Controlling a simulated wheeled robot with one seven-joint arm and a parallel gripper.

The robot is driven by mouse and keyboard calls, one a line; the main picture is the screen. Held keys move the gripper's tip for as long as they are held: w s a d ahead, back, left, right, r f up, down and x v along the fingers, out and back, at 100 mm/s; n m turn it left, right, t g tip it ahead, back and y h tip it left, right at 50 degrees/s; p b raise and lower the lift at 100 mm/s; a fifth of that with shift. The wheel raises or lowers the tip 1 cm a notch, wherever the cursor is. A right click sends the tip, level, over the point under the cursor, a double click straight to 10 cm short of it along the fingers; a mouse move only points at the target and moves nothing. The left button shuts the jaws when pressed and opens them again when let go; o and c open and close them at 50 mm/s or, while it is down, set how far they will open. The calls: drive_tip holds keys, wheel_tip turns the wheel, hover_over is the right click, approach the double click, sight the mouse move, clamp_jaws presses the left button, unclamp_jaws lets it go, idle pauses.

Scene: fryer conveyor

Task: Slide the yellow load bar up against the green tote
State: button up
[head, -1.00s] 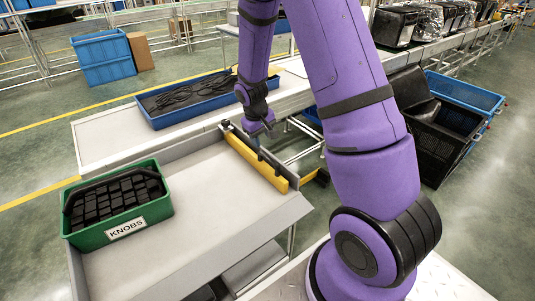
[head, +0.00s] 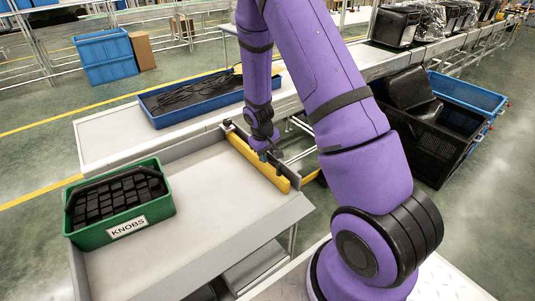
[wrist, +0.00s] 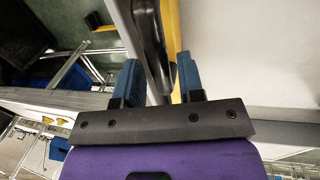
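The yellow load bar (head: 252,160) stands on edge across the right end of the grey table, with dark fittings along its outer side. The green tote (head: 120,205), labelled KNOBS and filled with black knobs, sits at the table's left end, with bare tabletop between it and the bar. My gripper (head: 264,154) is down at the bar's outer side, near its middle. In the wrist view, my gripper's two blue fingers (wrist: 160,82) are spread apart, with a dark handle-like part (wrist: 152,40) between them. The bar's yellow edge (wrist: 172,20) shows beside it. Contact is unclear.
A blue tray (head: 195,98) of black cables lies on the conveyor behind the table. Black crates (head: 440,125) stand at the right. The tabletop (head: 190,215) between bar and tote is clear.

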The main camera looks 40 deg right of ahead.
clamp_jaws()
drive_tip(key=s+a, duration=0.1)
drive_tip(key=a, duration=3.1)
drive_tip(key=shift+a, duration=0.25)
drive_tip(key=shift+s, duration=0.1)
drive_tip(key=shift+o, duration=1.5)
unclamp_jaws()
wheel_tip(320, 180, up, 11)
drive_tip(key=a, duration=0.2)
drive_tip(key=shift+f, duration=0.15)
